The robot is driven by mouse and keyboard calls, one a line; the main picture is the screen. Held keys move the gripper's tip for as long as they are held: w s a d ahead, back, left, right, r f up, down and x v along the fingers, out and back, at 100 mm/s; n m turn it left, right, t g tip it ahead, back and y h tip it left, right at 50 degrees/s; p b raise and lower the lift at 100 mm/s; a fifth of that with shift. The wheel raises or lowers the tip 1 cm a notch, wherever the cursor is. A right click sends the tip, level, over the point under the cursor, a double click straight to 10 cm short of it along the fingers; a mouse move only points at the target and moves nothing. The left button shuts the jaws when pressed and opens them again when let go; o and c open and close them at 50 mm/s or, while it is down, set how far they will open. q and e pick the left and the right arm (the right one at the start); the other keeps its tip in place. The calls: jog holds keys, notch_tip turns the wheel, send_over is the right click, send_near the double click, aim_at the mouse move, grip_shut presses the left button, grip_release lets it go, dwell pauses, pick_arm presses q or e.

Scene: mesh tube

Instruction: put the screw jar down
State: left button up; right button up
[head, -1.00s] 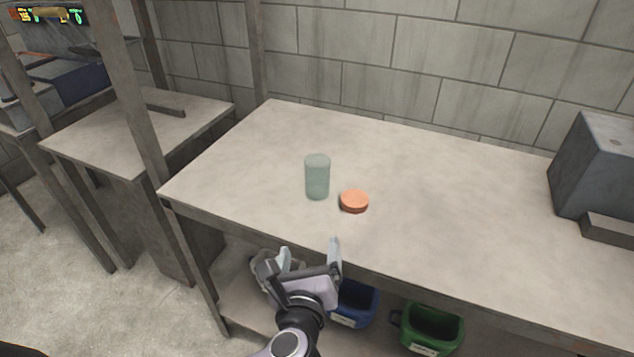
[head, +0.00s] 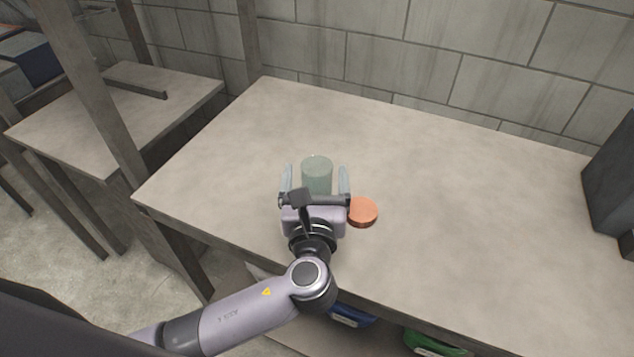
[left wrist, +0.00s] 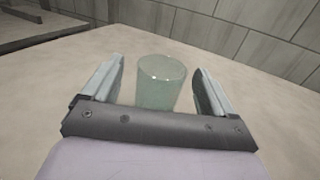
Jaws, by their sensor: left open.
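The screw jar (head: 317,172) is a greenish, see-through cylinder standing upright on the table (head: 430,180). Its orange lid (head: 362,212) lies flat on the table, just right of my left gripper. My left gripper (head: 316,178) is open, with one finger on each side of the jar. In the left wrist view the jar (left wrist: 160,82) stands between the two fingers, with a gap visible on both sides. The gripper body hides the jar's lower part. My right gripper is not in view.
A dark grey box-like object (head: 612,190) stands at the table's right end. A blue bin (head: 350,314) and a green bin (head: 436,343) sit below the table. A smaller table (head: 110,115) is at the left.

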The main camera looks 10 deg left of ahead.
aim_at(317, 159)
pick_arm(q)
jog(key=w, duration=0.4)
jog(key=shift+w+a, duration=0.2)
jog(key=shift+a, duration=0.1)
jog(key=c, duration=1.2)
